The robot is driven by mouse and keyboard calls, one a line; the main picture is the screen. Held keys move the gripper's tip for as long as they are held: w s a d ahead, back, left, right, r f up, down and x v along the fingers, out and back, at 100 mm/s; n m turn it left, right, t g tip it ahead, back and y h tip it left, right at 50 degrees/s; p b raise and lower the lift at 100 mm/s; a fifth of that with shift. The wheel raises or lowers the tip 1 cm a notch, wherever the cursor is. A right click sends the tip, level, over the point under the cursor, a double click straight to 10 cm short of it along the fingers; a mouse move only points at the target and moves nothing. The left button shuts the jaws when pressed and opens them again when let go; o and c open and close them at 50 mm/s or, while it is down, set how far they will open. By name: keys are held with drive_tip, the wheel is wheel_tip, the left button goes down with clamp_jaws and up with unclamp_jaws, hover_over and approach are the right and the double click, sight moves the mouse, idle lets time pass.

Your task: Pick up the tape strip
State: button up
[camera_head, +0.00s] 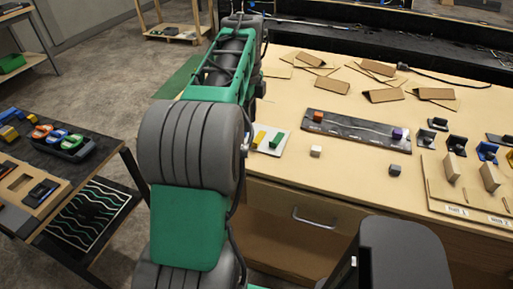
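I cannot pick out a tape strip with certainty. A thin pale line (358,127) runs along a dark board (345,134) on the wooden table, between an orange block and a purple block; I cannot tell whether it is tape. A white card (262,146) with yellow and green pieces lies left of that board, partly behind my arm. My arm rises through the left middle of the view and reaches over the table's left edge. My gripper's fingertips do not show.
The wooden table (335,170) holds small cubes (316,151), folded cardboard pieces (384,95), dark clips (457,143) and a wooden stand (438,187) at the right. A drawer handle (308,217) is on its front. A dark side table (88,153) stands left.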

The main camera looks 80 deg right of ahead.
sight(259, 136)
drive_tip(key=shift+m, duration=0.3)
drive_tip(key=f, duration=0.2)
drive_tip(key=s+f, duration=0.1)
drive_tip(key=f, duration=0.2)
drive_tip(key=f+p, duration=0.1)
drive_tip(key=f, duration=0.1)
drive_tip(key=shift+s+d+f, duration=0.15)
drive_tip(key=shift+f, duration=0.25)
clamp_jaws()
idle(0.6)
